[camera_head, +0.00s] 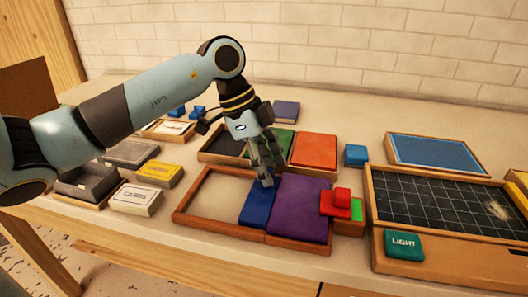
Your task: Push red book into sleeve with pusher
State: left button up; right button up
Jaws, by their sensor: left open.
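A red-orange book (315,149) lies flat in the back wooden tray, right of a green book (283,141). A small red block with a knob (336,203), possibly the pusher, sits at the right edge of the front wooden tray (190,206), beside a bright green patch. I cannot tell which thing is the sleeve. My left gripper (265,175) is open and points down over the blue book (258,205) in the front tray, left and in front of the red-orange book. I cannot tell whether its fingertips touch the blue book. My right gripper is not in view.
A purple book (299,208) lies beside the blue one; the tray's left part is bare. A gridded black board (432,208) and a teal "LIGHT" block (404,245) are at right. Grey boxes and a yellow box (160,173) are at left. The back table is mostly clear.

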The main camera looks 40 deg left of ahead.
pick_arm(q)
jog(key=v, duration=1.1)
jog(key=shift+r, duration=0.35)
